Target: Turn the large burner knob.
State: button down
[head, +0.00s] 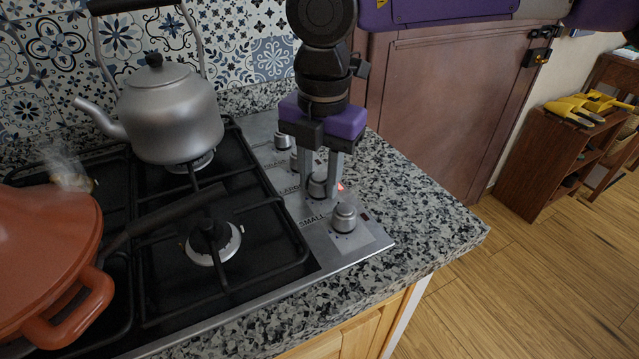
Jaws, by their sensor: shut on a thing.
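My gripper (319,180) points down over the strip and is shut on this knob, with a finger on either side. The fingers partly hide the knob, so its turned angle cannot be read. A small red light glows just right of the fingers. The knob marked SMALL (344,217) stands free in front.
More knobs (282,141) sit behind my gripper. A grey kettle (170,115) stands on the back burner. An orange pot (45,250) with a handle is at left. The front burner (212,240) is bare. Granite counter (420,215) is clear at right.

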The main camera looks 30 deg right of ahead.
aim_at(321, 177)
jog(key=shift+m, duration=0.3)
jog(key=c, duration=1)
grip_release()
jog(key=shift+r, duration=0.15)
notch_tip(321, 177, up, 8)
jog(key=shift+s+d+f+p, duration=0.1)
jog(key=shift+f+p, duration=0.1)
jog(key=shift+p, duration=0.15)
